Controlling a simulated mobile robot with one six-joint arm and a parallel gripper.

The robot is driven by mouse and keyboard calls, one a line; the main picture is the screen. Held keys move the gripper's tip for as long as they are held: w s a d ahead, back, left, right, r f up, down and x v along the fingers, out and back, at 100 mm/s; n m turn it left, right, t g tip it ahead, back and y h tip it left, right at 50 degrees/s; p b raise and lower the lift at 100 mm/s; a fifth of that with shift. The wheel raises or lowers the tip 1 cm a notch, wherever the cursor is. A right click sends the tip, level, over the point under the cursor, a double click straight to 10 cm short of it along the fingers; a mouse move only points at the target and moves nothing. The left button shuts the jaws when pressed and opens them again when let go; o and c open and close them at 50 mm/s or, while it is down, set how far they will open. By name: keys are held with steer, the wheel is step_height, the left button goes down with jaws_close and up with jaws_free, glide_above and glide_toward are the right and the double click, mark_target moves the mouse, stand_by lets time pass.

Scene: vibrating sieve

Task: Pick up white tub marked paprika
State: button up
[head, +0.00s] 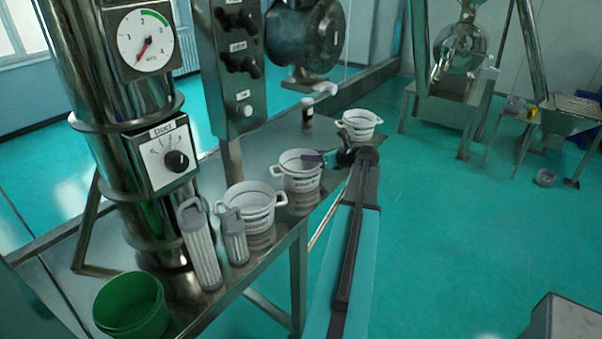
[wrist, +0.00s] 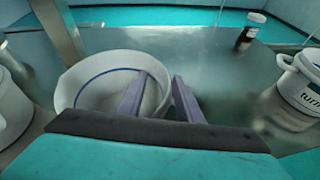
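Three white two-handled tubs stand in a row on the steel bench. The middle tub (head: 300,178) has my gripper (head: 318,158) at its right rim; its label is too small to read. In the wrist view this tub (wrist: 88,82) lies under my gripper (wrist: 160,76). The two fingers are apart, one over the tub's mouth and one beyond its right rim; contact cannot be told. The front tub (head: 250,212) and the far tub (head: 358,128) also have unreadable labels in the head view. In the wrist view, the right tub (wrist: 303,88) reads "turm…". I cannot read "paprika" anywhere.
A dark jar with a white cap (wrist: 248,32) stands behind the tubs. The control box (head: 230,65) and steel column rise behind. Open floor lies right.

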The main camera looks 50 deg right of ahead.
stand_by(0.3)
jaws_close()
steer(key=shift+r, duration=0.1)
steer(key=shift+r+b, duration=0.8)
steer(key=shift+r, duration=0.85)
steer(key=s+a+b, duration=0.2)
steer(key=s+a, duration=0.2)
steer(key=s, duration=0.2)
steer(key=s+a+r+b, duration=0.1)
steer(key=s+a+b, duration=0.1)
steer(key=s+a, duration=0.2)
steer(key=v, duration=0.3)
steer(key=shift+s+f, duration=0.25)
steer(key=shift+s, duration=0.2)
